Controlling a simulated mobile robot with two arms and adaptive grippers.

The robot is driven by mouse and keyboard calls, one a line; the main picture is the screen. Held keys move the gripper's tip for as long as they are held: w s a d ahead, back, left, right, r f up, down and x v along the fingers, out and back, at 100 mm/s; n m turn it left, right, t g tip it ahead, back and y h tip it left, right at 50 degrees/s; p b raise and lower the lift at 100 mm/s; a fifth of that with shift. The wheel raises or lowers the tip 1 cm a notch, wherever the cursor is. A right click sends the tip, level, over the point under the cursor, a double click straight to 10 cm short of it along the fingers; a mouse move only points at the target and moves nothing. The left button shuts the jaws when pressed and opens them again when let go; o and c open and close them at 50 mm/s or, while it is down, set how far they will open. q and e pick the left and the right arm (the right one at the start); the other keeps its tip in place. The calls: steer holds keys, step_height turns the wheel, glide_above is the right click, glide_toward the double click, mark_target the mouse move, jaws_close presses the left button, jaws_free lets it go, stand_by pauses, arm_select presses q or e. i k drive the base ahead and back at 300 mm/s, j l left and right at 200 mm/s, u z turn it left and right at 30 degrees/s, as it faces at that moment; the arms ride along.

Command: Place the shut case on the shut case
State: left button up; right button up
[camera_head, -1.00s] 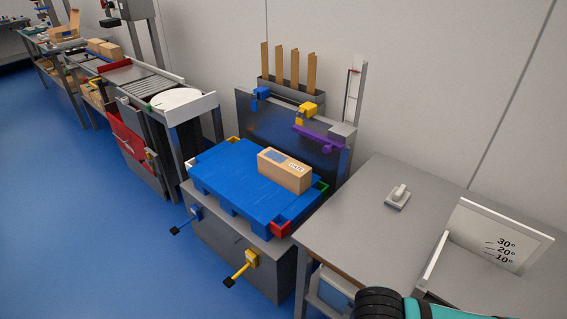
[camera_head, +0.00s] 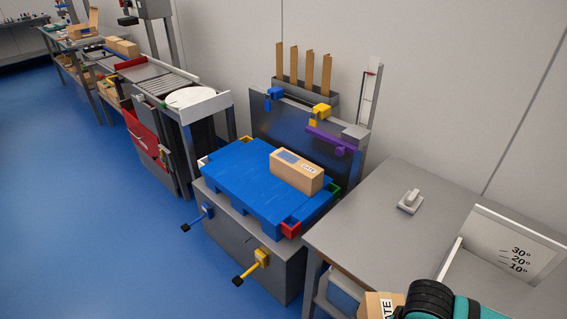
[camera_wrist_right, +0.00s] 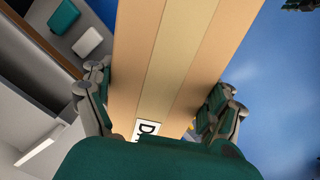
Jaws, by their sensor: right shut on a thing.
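One shut case (camera_head: 297,171), a long tan cardboard box with a taped top and a printed label, lies on the blue pallet (camera_head: 236,182). A second shut case (camera_head: 376,305) shows at the bottom of the head view, partly hidden by my right arm. In the right wrist view this case (camera_wrist_right: 180,60) fills the middle, with a tape strip along it and part of a label. My right gripper (camera_wrist_right: 165,105) is shut on it, with fingers on both sides. The held case is apart from the case on the pallet. My left gripper is not in view.
The pallet sits on a grey stand with coloured corner pieces and yellow (camera_head: 262,258) and blue handles in front. A rack with upright cardboard strips (camera_head: 303,70) stands behind. A grey table (camera_head: 400,225) with an angle board (camera_head: 510,245) is at right. Blue floor is clear at left.

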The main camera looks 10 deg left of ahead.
mark_target(296, 161)
steer(key=u, duration=0.35)
steer(key=i+j+u, duration=0.1)
steer(key=u, duration=0.25)
steer(key=i+u, duration=0.1)
steer(key=u, duration=0.25)
steer(key=i, duration=1.55)
steer(key=i+z, duration=0.35)
steer(key=i+j+z, duration=0.3)
steer(key=i, duration=0.2)
steer(key=z, duration=0.8)
